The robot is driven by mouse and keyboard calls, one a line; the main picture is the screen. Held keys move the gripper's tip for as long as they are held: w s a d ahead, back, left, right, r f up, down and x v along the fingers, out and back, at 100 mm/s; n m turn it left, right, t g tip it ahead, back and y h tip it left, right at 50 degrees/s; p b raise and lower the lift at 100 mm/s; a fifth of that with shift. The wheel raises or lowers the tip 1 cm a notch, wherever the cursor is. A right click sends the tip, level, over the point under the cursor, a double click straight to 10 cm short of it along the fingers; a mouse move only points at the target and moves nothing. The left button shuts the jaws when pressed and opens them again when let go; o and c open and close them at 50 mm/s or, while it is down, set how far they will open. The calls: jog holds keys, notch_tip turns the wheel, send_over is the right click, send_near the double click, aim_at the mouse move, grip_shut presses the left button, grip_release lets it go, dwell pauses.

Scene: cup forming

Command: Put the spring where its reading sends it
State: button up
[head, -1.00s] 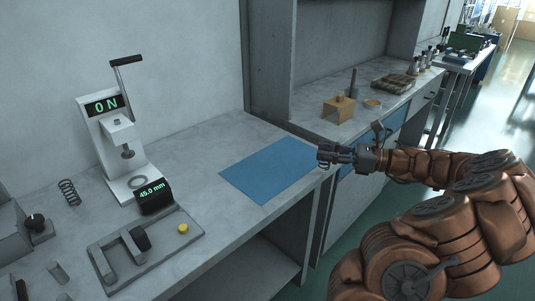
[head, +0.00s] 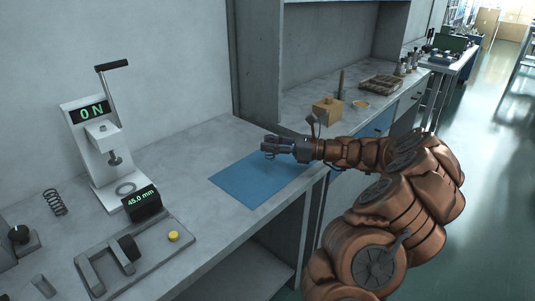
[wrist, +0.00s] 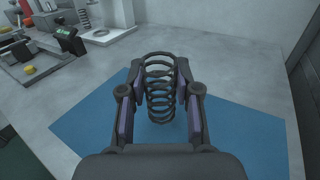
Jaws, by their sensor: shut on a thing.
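My gripper (head: 272,147) is shut on a dark coil spring (wrist: 160,105) and holds it upright between its fingers, above the blue mat (head: 238,190). In the wrist view the mat (wrist: 250,135) lies behind and below the spring. A second dark spring (head: 54,202) stands on the bench left of the white press (head: 83,150). The press display (head: 90,113) reads 0 N. A small black display (head: 142,202) in front of the press reads 45.0 mm. The grey measuring fixture (head: 150,258) lies in front of it, with a yellow button (head: 173,236).
A tan wooden block (head: 327,110), a shallow orange dish (head: 360,104) and a compartment tray (head: 380,84) stand on the far counter at the right. A grey box with a black knob (head: 18,234) is at the left edge. The bench between press and mat is clear.

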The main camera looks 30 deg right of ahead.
aim_at(268, 154)
jog(key=shift+w+a, duration=0.15)
jog(key=shift+w, duration=0.1)
jog(key=shift+w+a+f, duration=0.1)
jog(key=shift+w+f, duration=0.1)
jog(key=shift+f, duration=0.7)
jog(key=shift+w+f, duration=0.15)
jog(key=shift+f, duration=0.75)
jog(key=shift+f, duration=0.2)
jog(key=o, duration=1)
jog(key=shift+s+r, duration=0.15)
jog(key=shift+r, duration=0.05)
jog(key=v, duration=1.1)
jog(key=shift+s+d, duration=0.2)
jog(key=shift+d, duration=0.1)
